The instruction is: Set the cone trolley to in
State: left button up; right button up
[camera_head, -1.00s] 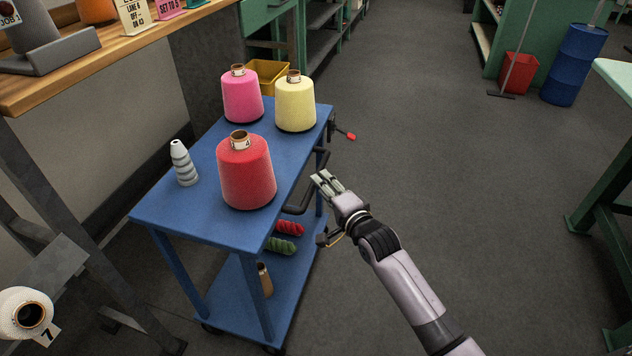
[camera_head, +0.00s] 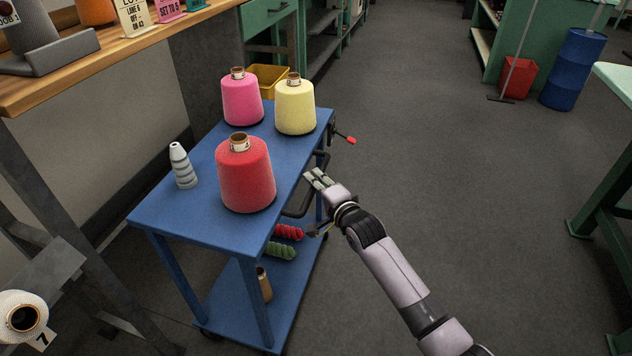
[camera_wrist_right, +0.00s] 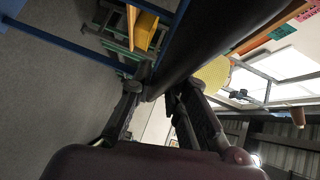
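The cone trolley is a blue two-shelf cart (camera_head: 185,212) standing beside the wooden bench. On its top are a red cone (camera_head: 245,178), a pink cone (camera_head: 242,100), a yellow cone (camera_head: 295,106) and a small grey ringed cone (camera_head: 183,168). A black handle (camera_head: 300,208) sticks out from its right side. My right gripper (camera_head: 316,179) is at this handle, fingers pointing toward the trolley. In the right wrist view, the fingers (camera_wrist_right: 160,98) are apart, with a dark bar (camera_wrist_right: 205,40) across the gap; contact cannot be told. My left gripper is out of view.
A red-tipped lever (camera_head: 345,138) sticks out at the trolley's far right corner. The wooden bench (camera_head: 100,52) is on its left, with a yellow bin (camera_head: 270,78) behind. Grey floor (camera_head: 450,150) is clear to the right, up to a green table (camera_head: 612,160).

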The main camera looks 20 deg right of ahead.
grip_shut()
dwell(0.3)
